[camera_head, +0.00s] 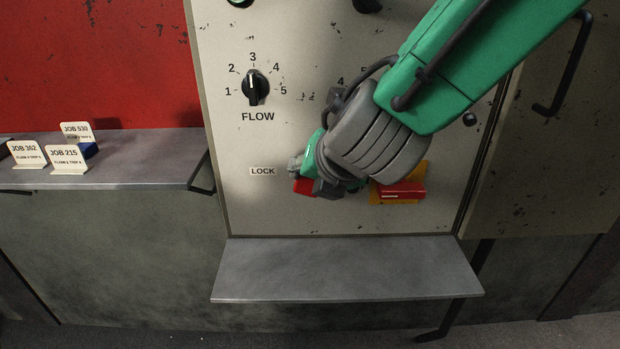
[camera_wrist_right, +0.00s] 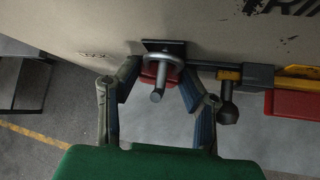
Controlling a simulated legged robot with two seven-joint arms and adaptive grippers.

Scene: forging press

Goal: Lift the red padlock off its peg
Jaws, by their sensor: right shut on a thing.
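The red padlock (camera_head: 304,186) is at the lower part of the pale panel, just right of the LOCK label (camera_head: 263,171). In the right wrist view its red body (camera_wrist_right: 148,72) shows between my fingers, with a grey shackle (camera_wrist_right: 178,62) beside it. The grey peg (camera_wrist_right: 157,96) sticks out toward the camera, and the shackle appears to loop around it. My right gripper (camera_wrist_right: 158,84) is shut on the padlock, one finger on each side. In the head view my wrist and gripper hide part of the padlock and the peg. My left gripper is out of view.
A red handle on a yellow plate (camera_head: 400,191) is close right of my gripper. A FLOW knob (camera_head: 256,87) is above left. A grey ledge (camera_head: 345,270) juts out below; its top is clear. A left shelf (camera_head: 150,165) holds several job cards.

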